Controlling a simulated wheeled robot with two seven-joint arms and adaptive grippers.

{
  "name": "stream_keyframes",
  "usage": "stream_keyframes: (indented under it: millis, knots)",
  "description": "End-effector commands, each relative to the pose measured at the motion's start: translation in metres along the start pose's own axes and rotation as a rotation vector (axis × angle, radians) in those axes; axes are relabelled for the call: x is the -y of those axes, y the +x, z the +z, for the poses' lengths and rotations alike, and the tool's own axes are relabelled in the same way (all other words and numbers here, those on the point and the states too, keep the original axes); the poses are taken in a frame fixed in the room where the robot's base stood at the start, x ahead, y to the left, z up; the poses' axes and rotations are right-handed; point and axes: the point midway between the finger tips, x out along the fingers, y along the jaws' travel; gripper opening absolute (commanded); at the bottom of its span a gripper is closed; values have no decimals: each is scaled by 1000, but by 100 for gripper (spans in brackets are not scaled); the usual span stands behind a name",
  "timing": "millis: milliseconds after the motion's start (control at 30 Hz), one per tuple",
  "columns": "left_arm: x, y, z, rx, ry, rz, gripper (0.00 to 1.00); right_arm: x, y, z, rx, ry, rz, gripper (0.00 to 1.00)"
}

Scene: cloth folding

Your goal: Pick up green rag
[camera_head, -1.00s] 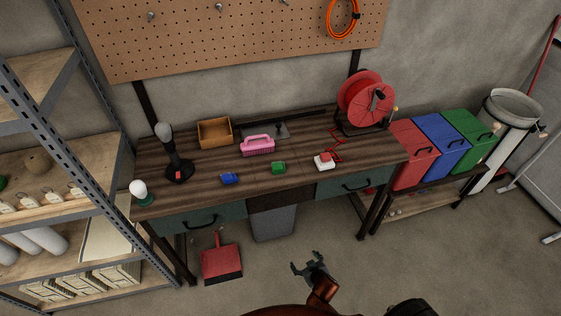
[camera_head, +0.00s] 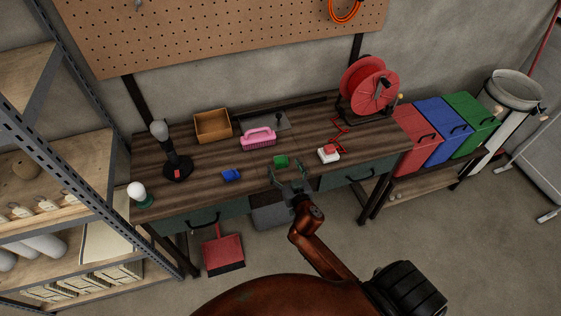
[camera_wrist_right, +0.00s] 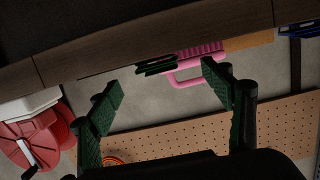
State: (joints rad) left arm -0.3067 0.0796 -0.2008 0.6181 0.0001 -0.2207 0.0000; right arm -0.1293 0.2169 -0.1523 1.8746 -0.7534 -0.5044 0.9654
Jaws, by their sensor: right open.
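The green rag (camera_head: 281,161) is a small folded piece lying near the front edge of the wooden workbench. In the wrist view it shows as a dark green folded strip (camera_wrist_right: 156,66) at the bench edge, between the fingertips in the picture. My right gripper (camera_head: 287,173) is open and empty at the bench's front edge, just in front of the rag, with no visible contact. Its two green-padded fingers (camera_wrist_right: 162,80) are spread wide in the wrist view. My left gripper is not in view.
A blue folded cloth (camera_head: 231,174) lies left of the rag. A pink brush (camera_head: 258,139) is behind it, and a white block with a red top (camera_head: 328,153) is to its right. A black stand (camera_head: 177,168), wooden box (camera_head: 212,126) and red reel (camera_head: 369,87) stand farther off.

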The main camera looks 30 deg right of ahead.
Motion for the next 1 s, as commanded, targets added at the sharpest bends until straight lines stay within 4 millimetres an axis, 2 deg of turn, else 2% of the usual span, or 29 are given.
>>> stream_keyframes:
  millis: [67, 233, 367, 567, 1000]
  knots:
    - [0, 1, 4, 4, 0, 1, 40, -2, 13, -2, -2, -4, 0, 73]
    - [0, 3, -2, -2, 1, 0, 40, -3, 36, -2, -2, -2, -1, 73]
    - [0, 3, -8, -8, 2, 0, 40, -2, 44, -2, -1, -1, -2, 73]
    - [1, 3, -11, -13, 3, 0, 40, -1, 44, -2, -1, -1, -3, 73]
    - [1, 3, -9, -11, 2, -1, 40, -1, 44, -2, -1, -1, -4, 43]
